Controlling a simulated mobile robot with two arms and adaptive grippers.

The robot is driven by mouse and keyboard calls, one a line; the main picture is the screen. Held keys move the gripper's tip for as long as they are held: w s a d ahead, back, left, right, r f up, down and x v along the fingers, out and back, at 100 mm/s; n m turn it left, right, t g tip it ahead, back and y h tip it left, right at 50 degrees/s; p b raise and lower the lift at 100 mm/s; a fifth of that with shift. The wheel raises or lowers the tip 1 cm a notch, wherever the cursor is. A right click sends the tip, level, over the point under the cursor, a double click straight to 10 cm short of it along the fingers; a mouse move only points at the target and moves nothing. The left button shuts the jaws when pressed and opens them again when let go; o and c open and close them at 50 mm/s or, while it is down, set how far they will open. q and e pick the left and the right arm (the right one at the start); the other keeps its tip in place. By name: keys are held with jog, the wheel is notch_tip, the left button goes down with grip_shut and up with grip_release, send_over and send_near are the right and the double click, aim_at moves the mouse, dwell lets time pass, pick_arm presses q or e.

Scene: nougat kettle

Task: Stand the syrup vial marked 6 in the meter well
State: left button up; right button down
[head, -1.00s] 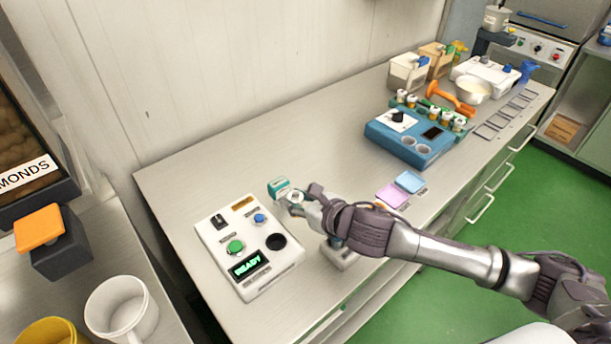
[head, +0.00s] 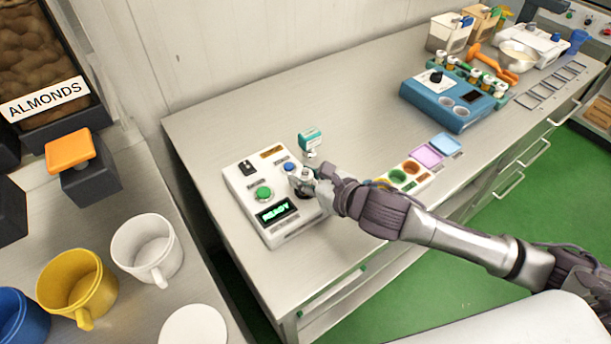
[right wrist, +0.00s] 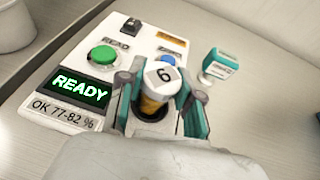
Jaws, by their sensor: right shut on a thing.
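The white meter (head: 246,197) lies on the steel bench with its screen reading READY; it also shows in the right wrist view (right wrist: 118,68). Its round dark well (right wrist: 152,113) is at the near right corner, mostly covered by my gripper in the head view. My right gripper (head: 305,182) is shut on the syrup vial marked 6, whose white cap (right wrist: 163,75) faces the wrist camera. The vial's amber body is upright or nearly so, at the well mouth. I cannot tell how deep its base sits. My left gripper is not in view.
A small teal-labelled bottle (head: 310,139) stands just behind the meter. A blue device (head: 440,107) and a rack of several vials (head: 474,76) stand farther right. Mugs (head: 147,250) are on the left counter.

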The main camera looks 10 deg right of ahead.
jog(key=shift+f, duration=0.5)
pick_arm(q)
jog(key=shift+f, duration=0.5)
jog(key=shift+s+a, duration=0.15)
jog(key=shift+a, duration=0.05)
pick_arm(e)
jog(key=shift+r, duration=0.1)
pick_arm(q)
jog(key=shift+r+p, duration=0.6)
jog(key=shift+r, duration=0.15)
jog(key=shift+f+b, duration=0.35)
jog(key=shift+b, duration=0.05)
pick_arm(e)
jog(key=shift+f, duration=0.6)
jog(key=c, duration=1.1)
grip_release()
jog(key=shift+o, duration=0.2)
